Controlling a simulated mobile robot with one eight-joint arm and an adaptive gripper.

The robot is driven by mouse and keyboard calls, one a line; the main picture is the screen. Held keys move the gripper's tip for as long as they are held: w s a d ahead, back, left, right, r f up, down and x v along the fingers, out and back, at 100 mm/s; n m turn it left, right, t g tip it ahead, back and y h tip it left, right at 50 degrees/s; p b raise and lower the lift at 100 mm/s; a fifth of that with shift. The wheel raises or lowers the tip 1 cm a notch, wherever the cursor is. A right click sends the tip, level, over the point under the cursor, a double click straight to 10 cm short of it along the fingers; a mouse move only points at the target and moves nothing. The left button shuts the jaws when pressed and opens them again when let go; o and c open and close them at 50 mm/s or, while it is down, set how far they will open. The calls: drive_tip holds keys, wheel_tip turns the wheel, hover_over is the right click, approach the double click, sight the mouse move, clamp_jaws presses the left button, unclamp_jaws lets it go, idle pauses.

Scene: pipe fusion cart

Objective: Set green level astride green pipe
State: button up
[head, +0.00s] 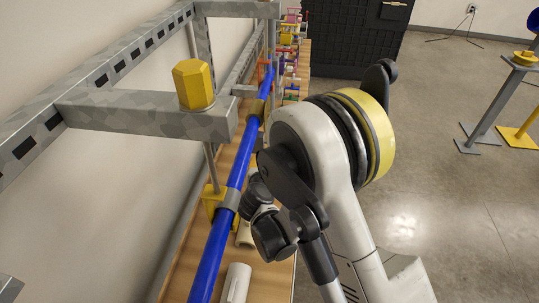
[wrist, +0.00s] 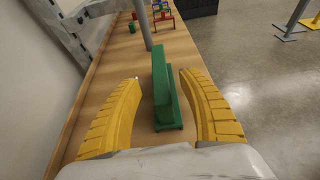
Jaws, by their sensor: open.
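A long green block with a flanged base, which looks like the green level (wrist: 162,90), stands on the wooden bench in the wrist view. My gripper (wrist: 160,77) is open, with one yellow finger on each side of the level. Gaps show between the fingers and the level, and the fingers do not appear to touch it. In the head view my arm hides the gripper and the level. I cannot make out a green pipe for certain in either view.
A blue pipe (head: 240,165) runs along the wooden bench (head: 183,262) beside a grey frame (head: 135,108) with a yellow hexagonal piece (head: 193,84). A white tube (head: 236,284) lies near. A grey post (wrist: 142,22) stands beyond the level. Open floor (wrist: 245,75) lies right.

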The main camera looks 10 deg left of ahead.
drive_tip(key=b+x, duration=0.2)
drive_tip(key=x, duration=0.3)
drive_tip(key=shift+s+f, duration=0.15)
drive_tip(key=shift+f, duration=0.05)
drive_tip(key=shift+w+f+b, duration=0.1)
drive_tip(key=shift+w+b, duration=0.3)
drive_tip(key=shift+w, duration=0.15)
clamp_jaws()
